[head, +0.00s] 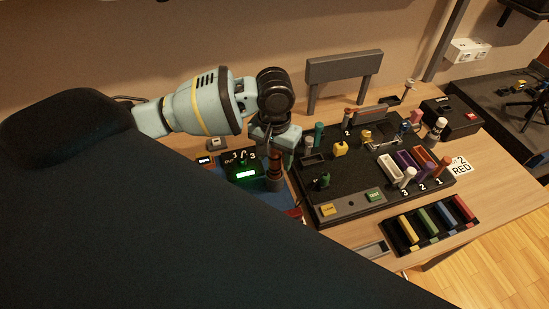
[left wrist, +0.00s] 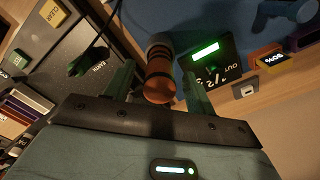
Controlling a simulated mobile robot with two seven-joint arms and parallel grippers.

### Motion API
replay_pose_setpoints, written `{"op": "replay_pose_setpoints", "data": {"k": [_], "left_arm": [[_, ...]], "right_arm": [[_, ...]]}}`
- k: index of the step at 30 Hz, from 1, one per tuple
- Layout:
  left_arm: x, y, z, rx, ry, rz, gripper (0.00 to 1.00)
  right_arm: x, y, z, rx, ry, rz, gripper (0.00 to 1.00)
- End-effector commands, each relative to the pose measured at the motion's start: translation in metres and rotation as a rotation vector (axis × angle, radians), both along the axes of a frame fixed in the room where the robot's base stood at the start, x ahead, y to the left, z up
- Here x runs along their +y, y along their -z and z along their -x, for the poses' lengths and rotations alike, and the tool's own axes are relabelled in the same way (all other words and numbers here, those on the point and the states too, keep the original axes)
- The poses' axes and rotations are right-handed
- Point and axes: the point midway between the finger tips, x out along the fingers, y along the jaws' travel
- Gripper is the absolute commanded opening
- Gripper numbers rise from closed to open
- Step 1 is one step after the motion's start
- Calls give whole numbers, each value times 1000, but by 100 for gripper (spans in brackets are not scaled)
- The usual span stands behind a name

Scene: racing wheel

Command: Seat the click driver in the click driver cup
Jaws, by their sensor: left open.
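The click driver appears to be the upright orange-brown, dark-banded cylinder (head: 275,172). It stands on the blue mat (head: 258,187) beside a box with a green display. In the left wrist view the orange-brown cylinder (left wrist: 160,80) lies between the two green fingers. My left gripper (head: 276,150) is open and reaches down over it, with a finger on either side; a gap shows on the right, and contact is unclear. The click driver cup cannot be made out clearly; the cylinder's lower end is partly hidden. My right gripper is not in view.
The green-display box (head: 241,172) stands close left of the cylinder. A black board (head: 335,180) with pegs, buttons and coloured slots lies to the right. A tray of coloured bars (head: 432,220) sits at the front right. A grey panel (head: 344,68) stands behind.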

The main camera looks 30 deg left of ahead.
Motion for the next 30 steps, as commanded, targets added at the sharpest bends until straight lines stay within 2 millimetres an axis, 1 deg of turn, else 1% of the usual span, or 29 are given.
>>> {"op": "replay_pose_setpoints", "data": {"k": [1,6,9,12,17,30], "left_arm": [[0,-10,-1,-6,1,1,55],[0,-38,-1,-6,1,1,55],[0,-51,-1,-4,0,2,55],[0,-59,0,-3,0,0,55],[0,-64,0,-2,1,0,55],[0,-64,0,-2,0,0,55]], "right_arm": [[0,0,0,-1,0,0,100],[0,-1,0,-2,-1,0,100],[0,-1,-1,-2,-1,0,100],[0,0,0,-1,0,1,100],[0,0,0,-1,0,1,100],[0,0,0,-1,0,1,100]]}}
